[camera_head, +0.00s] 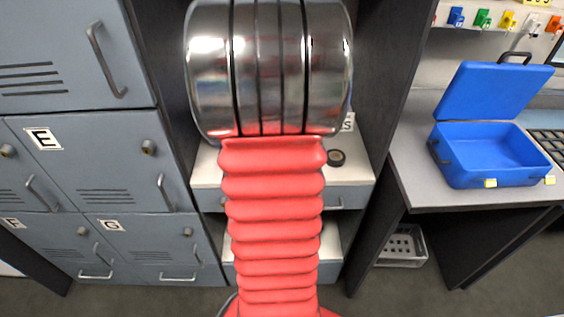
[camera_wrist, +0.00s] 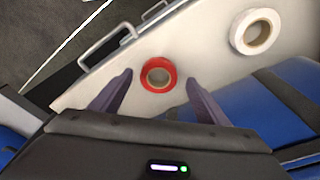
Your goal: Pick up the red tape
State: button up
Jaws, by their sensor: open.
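In the wrist view, the red tape (camera_wrist: 146,67) is a roll with a pale brown core. It lies flat on a white surface (camera_wrist: 205,60). My gripper (camera_wrist: 160,77) is open, and its two dark fingers show on the left and right of the roll in the picture. I see a gap between each finger and the tape. I cannot tell how high the fingertips are above the surface. The head view shows neither the red tape nor my gripper; my red arm and its shiny metal part fill the middle there.
A white tape roll (camera_wrist: 240,32) lies to the right on the same surface. The head view shows grey lockers (camera_head: 100,150) and an open blue case (camera_head: 490,160).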

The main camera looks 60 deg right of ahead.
jog(key=shift+d+f, duration=0.1)
jog(key=shift+f, duration=0.6)
jog(key=shift+c, duration=0.6)
jog(key=c, duration=1)
jog(key=shift+r, duration=0.15)
notch_tip(320, 180, up, 10)
